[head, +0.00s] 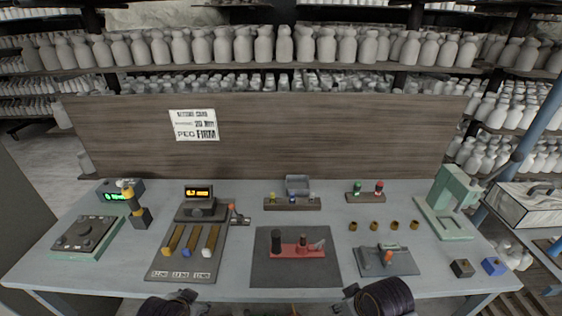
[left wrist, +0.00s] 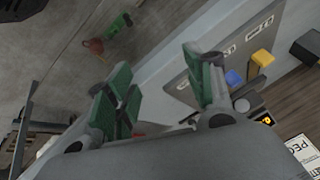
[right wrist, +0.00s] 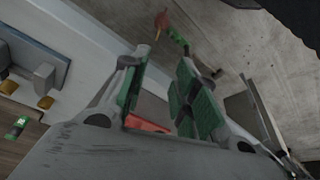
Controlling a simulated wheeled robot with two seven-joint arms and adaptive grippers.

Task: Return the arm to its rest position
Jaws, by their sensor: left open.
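The task's object is my own arm, and both arms show only at the bottom edge of the head view. My left gripper (left wrist: 158,72) is open in the left wrist view, its green-padded fingers apart with nothing between them. It is by the table's front edge, with floor beyond. My right gripper (right wrist: 164,70) is also open in the right wrist view, its fingers apart. A red fixture shows low behind its fingers, and I see nothing gripped. In the head view the fingertips of both grippers are hidden below the frame.
The grey table (head: 225,285) carries a mat with coloured-ended bars (head: 190,240), a red fixture (head: 297,247) on a dark mat, a grey clamp fixture (head: 388,260), several brass rings and a green press (head: 450,203). A wooden panel (head: 300,135) stands behind. The table's front strip is mostly clear.

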